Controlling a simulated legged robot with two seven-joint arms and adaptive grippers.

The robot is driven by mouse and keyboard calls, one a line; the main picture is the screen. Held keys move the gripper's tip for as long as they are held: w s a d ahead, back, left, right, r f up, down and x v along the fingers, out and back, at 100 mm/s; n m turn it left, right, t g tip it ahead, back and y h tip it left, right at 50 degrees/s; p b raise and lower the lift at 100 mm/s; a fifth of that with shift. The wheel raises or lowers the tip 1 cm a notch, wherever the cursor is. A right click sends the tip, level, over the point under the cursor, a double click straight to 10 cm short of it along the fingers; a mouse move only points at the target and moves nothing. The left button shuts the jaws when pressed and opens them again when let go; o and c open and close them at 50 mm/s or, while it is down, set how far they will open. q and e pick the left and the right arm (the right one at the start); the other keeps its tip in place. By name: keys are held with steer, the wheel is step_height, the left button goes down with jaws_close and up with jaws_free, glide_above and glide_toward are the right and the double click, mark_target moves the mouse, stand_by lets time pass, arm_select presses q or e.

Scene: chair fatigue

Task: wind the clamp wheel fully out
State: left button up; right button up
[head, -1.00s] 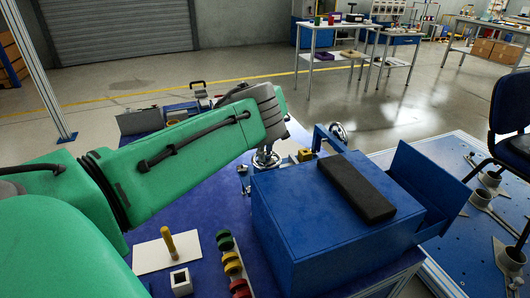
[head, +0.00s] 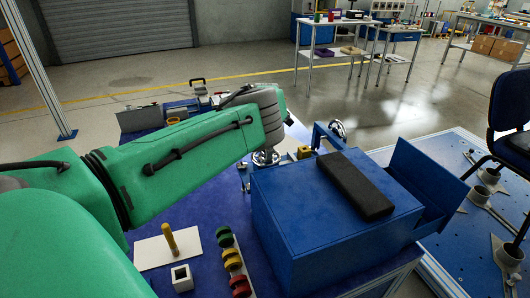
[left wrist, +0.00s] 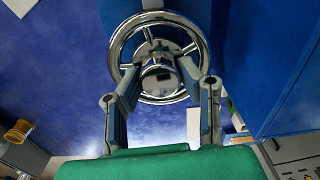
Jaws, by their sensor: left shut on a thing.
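The chrome clamp wheel (left wrist: 113,52) fills the upper middle of the left wrist view, with its rim, spokes and hub showing. My left gripper (left wrist: 164,70) reaches over it, one finger on each side of the hub, and is shut on the wheel's middle. In the head view the clamp wheel (head: 265,159) shows as a small bright disc beside the blue box, below the end of my green left arm. That arm hides most of the gripper there. My right gripper is not in view.
The blue box (head: 320,225) with a black pad (head: 355,186) on top stands close to the wheel's right. A second chrome wheel (head: 337,129) sits behind it. A white plate with a yellow peg (head: 169,239) and coloured discs (head: 232,259) lie nearer on the mat.

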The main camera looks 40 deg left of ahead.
arm_select(q)
steer(key=n, duration=0.4)
steer(key=shift+w+d+n, duration=0.2)
steer(key=shift+d+n, duration=0.1)
steer(key=n+b, duration=0.1)
steer(key=n, duration=0.4)
steer(key=n+b, duration=0.1)
steer(key=n, duration=0.4)
steer(key=shift+a+n, duration=0.15)
steer(key=shift+n, duration=0.25)
steer(key=shift+r+n, duration=0.1)
steer(key=shift+n, duration=2.2)
steer(key=o, duration=1.1)
steer(key=shift+w, duration=0.1)
steer(key=shift+o, duration=0.2)
steer(key=shift+a, duration=0.15)
